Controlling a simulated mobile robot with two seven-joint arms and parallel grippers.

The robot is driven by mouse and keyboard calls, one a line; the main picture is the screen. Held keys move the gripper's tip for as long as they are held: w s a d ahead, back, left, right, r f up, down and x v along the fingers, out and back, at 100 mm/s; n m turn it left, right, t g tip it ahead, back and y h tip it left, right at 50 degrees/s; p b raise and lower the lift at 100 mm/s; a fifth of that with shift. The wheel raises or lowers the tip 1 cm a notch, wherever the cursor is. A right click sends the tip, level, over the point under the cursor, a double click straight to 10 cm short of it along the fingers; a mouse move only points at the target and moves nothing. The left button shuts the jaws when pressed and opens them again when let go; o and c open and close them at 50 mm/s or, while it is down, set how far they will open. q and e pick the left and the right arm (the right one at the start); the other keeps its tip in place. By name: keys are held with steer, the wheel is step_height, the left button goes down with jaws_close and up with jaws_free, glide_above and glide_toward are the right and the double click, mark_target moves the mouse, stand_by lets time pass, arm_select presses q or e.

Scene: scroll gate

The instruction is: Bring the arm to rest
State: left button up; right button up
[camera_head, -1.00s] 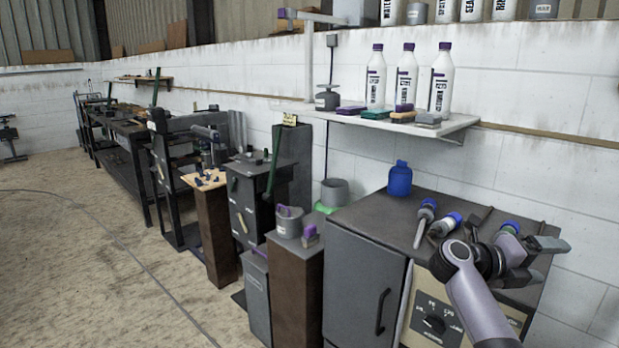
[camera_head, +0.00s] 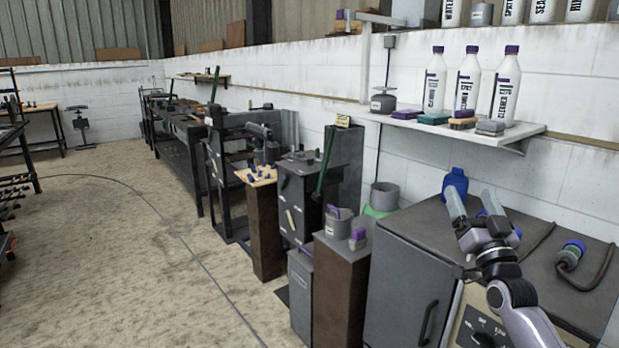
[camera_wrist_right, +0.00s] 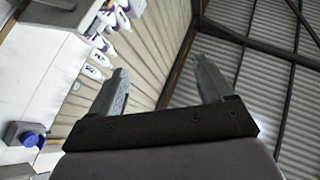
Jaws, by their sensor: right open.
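My right gripper (camera_head: 474,208) is above the dark top of the grey cabinet (camera_head: 425,250) at the lower right of the head view. Its two grey fingers point upward and stand apart, with nothing between them. In the right wrist view the fingers (camera_wrist_right: 165,85) are also spread and empty, against the wall and the corrugated roofing. The blue bottle (camera_head: 455,183) stands just behind the fingers in the head view; I see no grip on it. My left gripper is not in view.
A blue-ended tool with a cable (camera_head: 571,254) lies on the cabinet top at the right. A wall shelf (camera_head: 520,134) holds white bottles and brushes above. Pedestals and benches line the wall to the left. The concrete floor (camera_head: 120,260) at the left is open.

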step_height(320, 180, down, 11)
steer(key=w+d+n+g+h, duration=0.1)
steer(key=w+n+g, duration=0.1)
steer(key=n+g, duration=0.4)
steer(key=s+a+f+g+y, duration=0.1)
steer(key=s+a+f, duration=0.25)
steer(key=f, duration=0.35)
steer(key=s+a+f+g, duration=0.2)
steer(key=s+f, duration=0.3)
steer(key=f, duration=0.2)
steer(key=s+a+f+g+y, duration=0.1)
steer(key=s+a+f, duration=0.2)
steer(key=s, duration=0.6)
steer(key=s+a+f+m+g, duration=0.1)
steer(key=s+a+f, duration=0.3)
steer(key=s, duration=0.6)
steer(key=s+a+f+g+y, duration=0.1)
steer(key=s+a+f+g, duration=0.1)
steer(key=s+a+f, duration=0.2)
steer(key=s+f, duration=0.3)
steer(key=s, duration=0.3)
steer(key=shift+f+m+g+y, duration=0.3)
